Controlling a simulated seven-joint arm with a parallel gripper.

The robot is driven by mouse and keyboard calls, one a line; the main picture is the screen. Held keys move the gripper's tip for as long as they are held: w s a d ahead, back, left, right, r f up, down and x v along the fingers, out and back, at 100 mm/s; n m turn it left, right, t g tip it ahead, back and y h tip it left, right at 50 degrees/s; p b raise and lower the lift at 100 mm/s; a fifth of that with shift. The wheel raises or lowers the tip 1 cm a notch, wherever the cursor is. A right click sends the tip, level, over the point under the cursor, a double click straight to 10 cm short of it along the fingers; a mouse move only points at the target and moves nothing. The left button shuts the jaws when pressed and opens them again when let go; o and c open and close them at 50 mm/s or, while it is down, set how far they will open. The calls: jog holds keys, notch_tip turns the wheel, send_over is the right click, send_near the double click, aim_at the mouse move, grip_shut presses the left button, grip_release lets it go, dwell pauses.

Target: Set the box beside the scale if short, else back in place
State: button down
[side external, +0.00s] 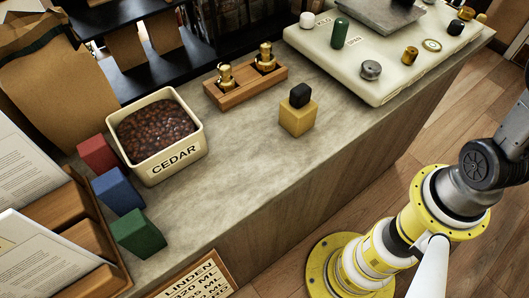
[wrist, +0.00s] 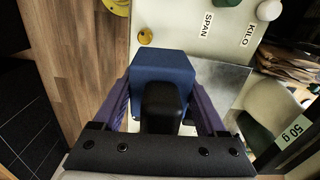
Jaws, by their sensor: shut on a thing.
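In the wrist view a blue box (wrist: 163,68) with a black knob (wrist: 161,104) sits between the purple fingers of my gripper (wrist: 162,92), which is shut on it. A bright metal plate (wrist: 224,82) shows behind the box; whether they touch is hidden. A pale board (wrist: 212,50) marked SPAN and KILO lies beyond. In the side view the same board (side external: 385,80) is at the upper right with a grey plate (side external: 366,12) on it. The gripper and held box are outside that view. I cannot tell for sure which part is the scale.
A yellow box (side external: 297,119) with a black knob stands mid-counter. A CEDAR bin (side external: 160,172) of dark pieces, a wooden weight holder (side external: 245,88), and red (side external: 97,153), blue (side external: 118,193) and green (side external: 138,234) blocks stand left. The front middle counter is clear.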

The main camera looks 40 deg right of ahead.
jog(key=shift+r, duration=0.1)
dwell(0.3)
notch_tip(320, 180, up, 5)
jog(key=shift+f, duration=0.15)
jog(key=w+a+n, duration=0.2)
jog(key=w+a, duration=0.1)
jog(key=a, duration=0.3)
jog(key=w+a+n, duration=0.2)
jog(key=w+a, duration=0.1)
jog(key=a, duration=0.4)
jog(key=s+a+n, duration=0.3)
jog(key=a, duration=0.8)
jog(key=s+a+n, duration=0.3)
jog(key=a+n, duration=0.1)
jog(key=a, duration=0.7)
jog(key=s+a+n, duration=0.3)
jog(key=a, duration=0.8)
notch_tip(320, 180, down, 20)
jog(key=shift+w+f, duration=0.2)
jog(key=shift+w, duration=0.05)
jog(key=shift+a, duration=0.1)
jog(key=shift+f, duration=2.95)
